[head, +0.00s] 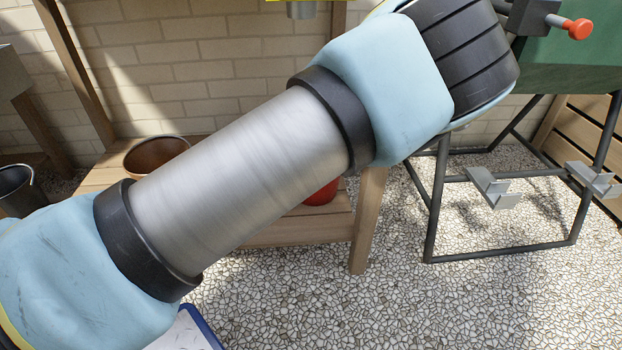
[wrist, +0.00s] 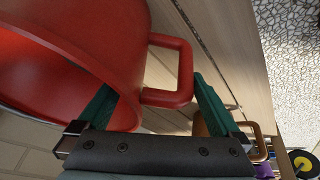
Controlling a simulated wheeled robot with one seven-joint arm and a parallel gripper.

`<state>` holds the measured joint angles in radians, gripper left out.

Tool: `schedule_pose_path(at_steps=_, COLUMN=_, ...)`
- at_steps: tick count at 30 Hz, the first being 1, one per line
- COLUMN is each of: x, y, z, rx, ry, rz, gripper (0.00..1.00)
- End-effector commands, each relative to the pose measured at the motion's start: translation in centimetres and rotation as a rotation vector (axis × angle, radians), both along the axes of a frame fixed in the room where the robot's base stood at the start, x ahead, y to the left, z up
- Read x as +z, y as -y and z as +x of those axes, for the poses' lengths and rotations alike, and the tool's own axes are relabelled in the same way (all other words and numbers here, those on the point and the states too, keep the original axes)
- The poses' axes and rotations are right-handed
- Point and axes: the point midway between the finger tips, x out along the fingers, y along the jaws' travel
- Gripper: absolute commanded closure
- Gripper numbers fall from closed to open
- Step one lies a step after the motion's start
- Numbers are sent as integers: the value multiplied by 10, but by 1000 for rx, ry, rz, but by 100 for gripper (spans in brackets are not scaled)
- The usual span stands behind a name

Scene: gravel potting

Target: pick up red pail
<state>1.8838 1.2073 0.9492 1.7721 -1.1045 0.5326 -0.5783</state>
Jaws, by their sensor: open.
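The red pail (wrist: 85,45) fills the upper left of the wrist view, seen close up, with its square loop handle (wrist: 183,75) sticking out to the right. My gripper (wrist: 152,83) is open. Its two green fingers lie on either side of the handle's lower bar, the left one against or close to the pail's wall and the right one outside the loop. I cannot tell whether they touch it. In the head view a small part of the red pail (head: 322,193) shows on the wooden shelf below my arm, which hides the rest. My gripper is not visible there.
A brown pot (head: 155,155) stands on the wooden shelf (head: 290,232) left of my arm. A dark bucket (head: 15,190) is at the far left. A green container on a dark metal stand (head: 433,200) is at the right. The pebbled floor in front is mostly clear, with a blue-edged object (head: 205,327) at the bottom.

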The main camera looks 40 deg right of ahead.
Motion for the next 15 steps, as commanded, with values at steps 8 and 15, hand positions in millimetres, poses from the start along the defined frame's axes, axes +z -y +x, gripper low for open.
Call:
schedule_pose_path(at_steps=8, x=0, y=0, z=0, rx=0, ry=0, rz=0, gripper=7)
schedule_pose_path(at_steps=15, x=0, y=0, z=0, rx=0, ry=0, rz=-1, gripper=34)
